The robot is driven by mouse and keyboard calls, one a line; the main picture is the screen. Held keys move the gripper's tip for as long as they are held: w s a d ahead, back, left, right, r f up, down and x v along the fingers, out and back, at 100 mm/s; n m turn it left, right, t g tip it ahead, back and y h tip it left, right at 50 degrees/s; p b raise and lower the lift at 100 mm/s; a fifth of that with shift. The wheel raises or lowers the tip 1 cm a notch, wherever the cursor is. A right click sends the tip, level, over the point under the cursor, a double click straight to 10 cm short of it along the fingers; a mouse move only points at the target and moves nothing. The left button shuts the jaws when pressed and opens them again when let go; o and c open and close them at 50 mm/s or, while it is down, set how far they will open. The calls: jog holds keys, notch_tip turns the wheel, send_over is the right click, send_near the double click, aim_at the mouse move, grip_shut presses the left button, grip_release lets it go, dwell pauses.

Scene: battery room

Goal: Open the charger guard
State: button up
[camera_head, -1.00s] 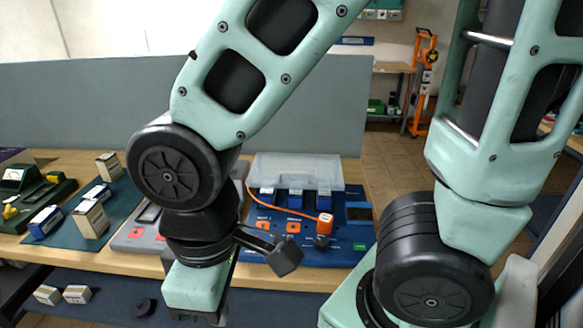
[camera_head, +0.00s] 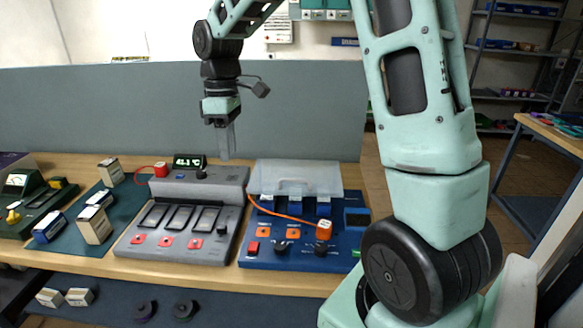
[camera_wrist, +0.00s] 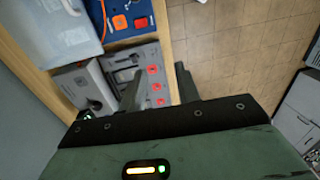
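The charger guard (camera_head: 296,177) is a clear, pale lid over the back part of the blue charger (camera_head: 343,266), and it looks closed over the batteries there. It also shows at the upper left of the wrist view (camera_wrist: 52,25). My gripper (camera_head: 226,152) hangs fingers down above the back of the grey charger, to the left of the guard and apart from it. In the wrist view the two fingers (camera_wrist: 157,85) stand apart with nothing between them.
A grey charger (camera_head: 180,246) with a raised back sits left of the blue one. An orange cable ends in an orange plug (camera_head: 324,228) on the blue charger. Small boxes stand on a green mat (camera_head: 125,215) at left. A grey partition (camera_head: 100,110) rises behind the table.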

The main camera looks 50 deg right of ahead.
jog(key=d+r+p, duration=0.1)
jog(key=d+r, duration=0.1)
jog(key=d, duration=2)
jog(key=shift+y, duration=0.3)
jog(key=a+f+p, duration=0.1)
jog(key=f, duration=0.4)
jog(key=s+a+f+p, duration=0.1)
jog(key=f, duration=0.5)
jog(key=a+f+p, duration=0.1)
jog(key=f+p, duration=0.1)
jog(key=f, duration=0.3)
jog(key=shift+s+a+f, duration=0.1)
jog(key=shift+s+f, duration=0.15)
jog(key=shift+f, duration=0.15)
grip_shut()
